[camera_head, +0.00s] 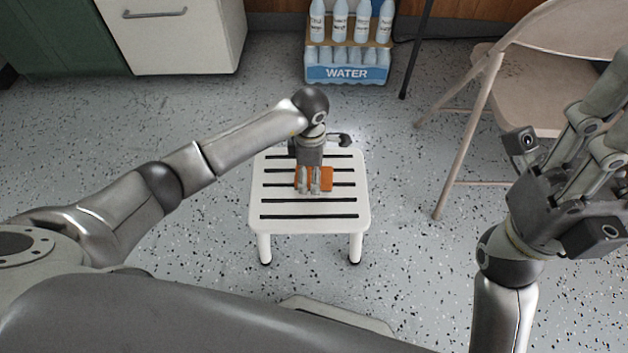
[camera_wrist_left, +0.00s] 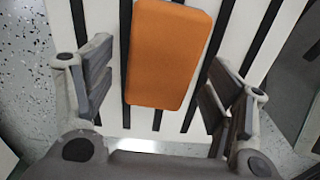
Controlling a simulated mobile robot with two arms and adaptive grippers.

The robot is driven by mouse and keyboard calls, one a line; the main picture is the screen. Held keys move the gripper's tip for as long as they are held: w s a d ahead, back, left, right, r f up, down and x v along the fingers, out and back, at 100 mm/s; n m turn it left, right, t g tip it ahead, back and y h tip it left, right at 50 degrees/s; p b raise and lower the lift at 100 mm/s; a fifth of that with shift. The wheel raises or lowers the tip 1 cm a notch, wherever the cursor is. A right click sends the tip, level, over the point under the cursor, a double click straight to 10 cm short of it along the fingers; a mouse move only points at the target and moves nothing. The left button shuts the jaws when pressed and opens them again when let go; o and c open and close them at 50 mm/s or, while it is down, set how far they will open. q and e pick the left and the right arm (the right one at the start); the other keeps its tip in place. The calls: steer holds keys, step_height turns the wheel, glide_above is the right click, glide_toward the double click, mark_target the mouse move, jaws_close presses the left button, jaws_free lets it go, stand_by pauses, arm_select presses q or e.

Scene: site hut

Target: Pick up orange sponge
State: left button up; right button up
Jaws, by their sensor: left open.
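The orange sponge (camera_head: 326,179) lies on a white slatted stool (camera_head: 310,208) in the head view, partly hidden by my left gripper. My left gripper (camera_head: 315,190) points down over the sponge. In the left wrist view the sponge (camera_wrist_left: 170,55) lies between the two open fingers of the left gripper (camera_wrist_left: 155,95), with a gap on each side. The slats of the stool (camera_wrist_left: 118,125) show around it. My right gripper (camera_head: 585,130) is raised at the right of the head view, away from the stool, and its fingers look spread apart.
A beige folding chair (camera_head: 487,92) stands right of the stool. A pack of water bottles (camera_head: 347,70) stands behind it on the speckled floor. A white cabinet (camera_head: 180,40) is at the back left. The floor around the stool is mostly clear.

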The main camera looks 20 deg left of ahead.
arm_select(q)
steer(key=shift+f, duration=0.55)
steer(key=shift+c, duration=0.3)
steer(key=c, duration=0.9)
steer(key=shift+r, duration=0.1)
